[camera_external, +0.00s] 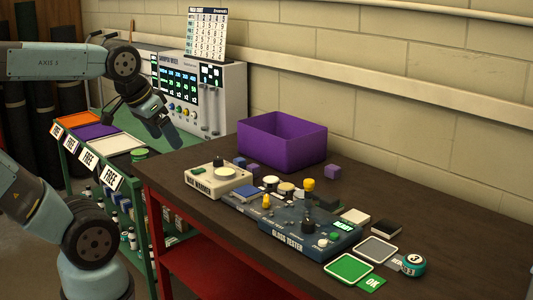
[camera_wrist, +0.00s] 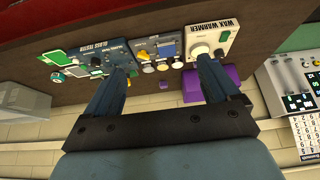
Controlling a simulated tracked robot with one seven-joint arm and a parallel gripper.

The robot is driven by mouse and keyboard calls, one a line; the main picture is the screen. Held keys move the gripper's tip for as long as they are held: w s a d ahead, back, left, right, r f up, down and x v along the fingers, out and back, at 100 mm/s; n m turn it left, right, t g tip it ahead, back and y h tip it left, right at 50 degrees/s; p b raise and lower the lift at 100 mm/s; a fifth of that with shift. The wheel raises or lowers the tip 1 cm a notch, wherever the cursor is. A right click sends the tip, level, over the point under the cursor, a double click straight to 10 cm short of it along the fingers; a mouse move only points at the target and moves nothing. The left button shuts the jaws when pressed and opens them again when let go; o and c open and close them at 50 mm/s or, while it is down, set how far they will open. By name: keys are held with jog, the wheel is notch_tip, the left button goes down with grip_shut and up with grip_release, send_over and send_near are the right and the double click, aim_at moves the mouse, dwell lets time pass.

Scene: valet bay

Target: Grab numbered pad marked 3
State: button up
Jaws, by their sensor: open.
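The pad marked 3 (camera_external: 412,265) is a small round teal piece with a white top bearing a "3". It lies at the front right of the brown table, beside the grey-centred square pad and the OK label. In the wrist view a small teal round piece (camera_wrist: 57,76) at the far left appears to be it. My gripper (camera_external: 163,132) is open and empty in the external view, above the green cart left of the table and far from the pad. In the wrist view its two fingers (camera_wrist: 166,66) stand wide apart with nothing between them.
The gloss tester (camera_external: 295,238), wax warmer (camera_external: 219,178) and purple bin (camera_external: 283,143) stand on the table (camera_external: 430,222). A green-centred square pad (camera_external: 349,269) lies left of the numbered pad. A tall control unit (camera_external: 205,90) stands near my gripper, by the brick wall.

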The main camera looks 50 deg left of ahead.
aim_at(406, 260)
jog(key=shift+w, duration=0.1)
